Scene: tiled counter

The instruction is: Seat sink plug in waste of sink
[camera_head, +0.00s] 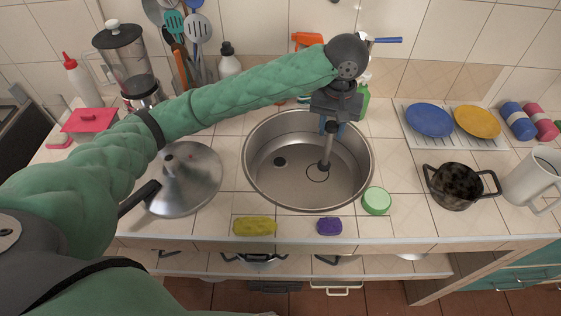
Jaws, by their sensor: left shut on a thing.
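The round steel sink (258,185) is set in the tiled counter. My left gripper (331,124) comes down over its right part and is shut on a grey, upright stem with a dark lower end, which looks like the sink plug (328,150). The plug's dark end is low in the bowl, over or beside a thin dark ring on the floor; I cannot tell if it touches. A dark round spot, which looks like the waste (280,161), lies left of the plug, apart from it. My right gripper is out of view.
A pan lid (190,180) lies left of the sink. A yellow sponge (255,227), a purple sponge (329,226) and a green round tub (377,200) line the front. A black pot (455,190) stands right. Bottles and a blender (125,60) stand behind.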

